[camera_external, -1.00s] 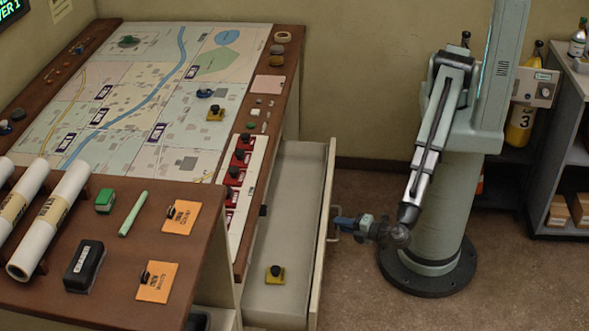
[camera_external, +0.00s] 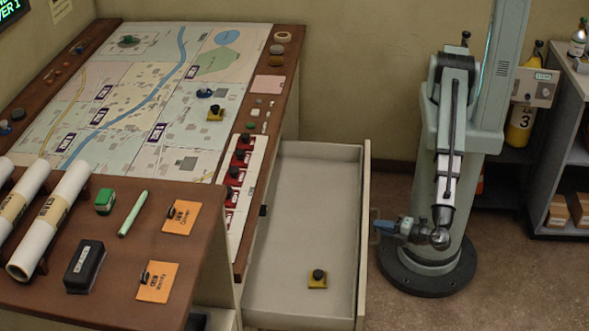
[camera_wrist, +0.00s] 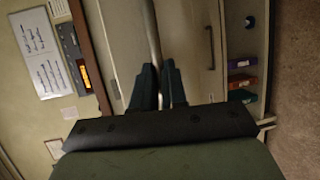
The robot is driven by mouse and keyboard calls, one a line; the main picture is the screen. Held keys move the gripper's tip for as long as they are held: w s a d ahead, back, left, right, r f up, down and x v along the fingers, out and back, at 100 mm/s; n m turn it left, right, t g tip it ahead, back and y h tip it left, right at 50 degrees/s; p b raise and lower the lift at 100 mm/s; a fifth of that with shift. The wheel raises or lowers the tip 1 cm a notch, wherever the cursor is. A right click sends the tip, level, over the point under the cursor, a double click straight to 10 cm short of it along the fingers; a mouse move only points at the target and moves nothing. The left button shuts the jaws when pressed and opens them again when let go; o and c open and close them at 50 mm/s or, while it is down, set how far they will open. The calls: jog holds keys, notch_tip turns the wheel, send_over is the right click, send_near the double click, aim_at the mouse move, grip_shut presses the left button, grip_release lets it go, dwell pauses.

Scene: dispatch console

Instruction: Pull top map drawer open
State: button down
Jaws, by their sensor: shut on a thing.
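The top map drawer (camera_external: 310,190) stands well out from the right side of the map desk (camera_external: 222,262). Its inside is pale and holds a small yellow piece with a black knob (camera_external: 318,279). My gripper (camera_external: 380,226) is at the drawer's outer front, shut on its handle. In the wrist view the two dark fingers (camera_wrist: 158,84) close around the light handle bar (camera_wrist: 151,40). The bar runs between the fingertips. The exact contact is small and dim in the external view.
Another handle (camera_wrist: 210,48) shows on a front beside the gripped one. A shelf with several coloured boxes (camera_wrist: 242,82) is near it. A grey shelf unit (camera_external: 560,130) stands at the right. Floor (camera_external: 500,285) is free on the near right.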

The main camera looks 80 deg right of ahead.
jog(key=c, duration=1.2)
grip_release()
jog(key=shift+s, duration=0.1)
jog(key=v, duration=1.3)
jog(key=shift+s+a+r, duration=0.1)
jog(key=shift+s+a, duration=0.05)
jog(key=shift+s, duration=0.1)
